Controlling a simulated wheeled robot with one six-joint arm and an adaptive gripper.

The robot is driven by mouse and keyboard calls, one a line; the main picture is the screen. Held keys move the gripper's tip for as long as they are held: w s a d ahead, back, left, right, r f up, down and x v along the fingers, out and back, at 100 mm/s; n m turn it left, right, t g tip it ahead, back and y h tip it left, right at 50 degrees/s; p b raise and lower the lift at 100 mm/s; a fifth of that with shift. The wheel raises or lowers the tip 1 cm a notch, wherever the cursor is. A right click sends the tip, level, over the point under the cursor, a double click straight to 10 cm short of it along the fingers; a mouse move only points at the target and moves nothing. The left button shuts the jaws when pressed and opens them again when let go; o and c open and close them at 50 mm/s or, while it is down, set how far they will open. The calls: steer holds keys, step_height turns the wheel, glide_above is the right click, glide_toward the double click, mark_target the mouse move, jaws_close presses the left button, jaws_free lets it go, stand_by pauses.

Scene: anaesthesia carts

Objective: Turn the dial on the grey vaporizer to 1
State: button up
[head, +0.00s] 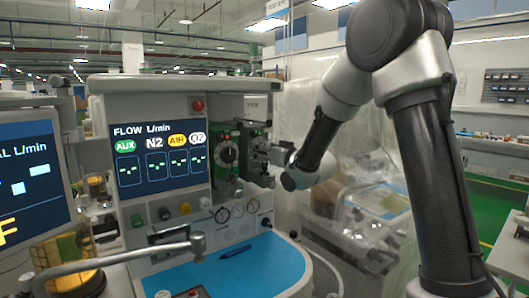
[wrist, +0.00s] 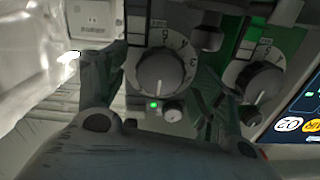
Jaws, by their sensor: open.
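The grey vaporizer (wrist: 133,100) is in the middle of the wrist view, with its round grey dial (wrist: 164,74) facing me. Numbers ring the dial; a pale line shows near its lower edge, but I cannot read the setting surely. My gripper (wrist: 156,66) is open, one finger on each side of the dial; I cannot tell whether either finger touches it. In the head view my gripper (head: 266,158) is at the grey vaporizer (head: 257,131), hiding most of its front and its dial.
A green vaporizer (head: 225,172) with its own dial (head: 228,154) stands close on the left in the head view; this dial is also at the right of the wrist view (wrist: 262,80). The flow screen (head: 160,160) is further left. A blue work surface (head: 245,268) lies below.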

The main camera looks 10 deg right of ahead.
steer(key=shift+c, duration=0.4)
steer(key=c, duration=0.9)
steer(key=shift+c, duration=0.2)
steer(key=n, duration=0.3)
steer(key=shift+a, duration=0.1)
steer(key=shift+n, duration=1.9)
steer(key=o, duration=1)
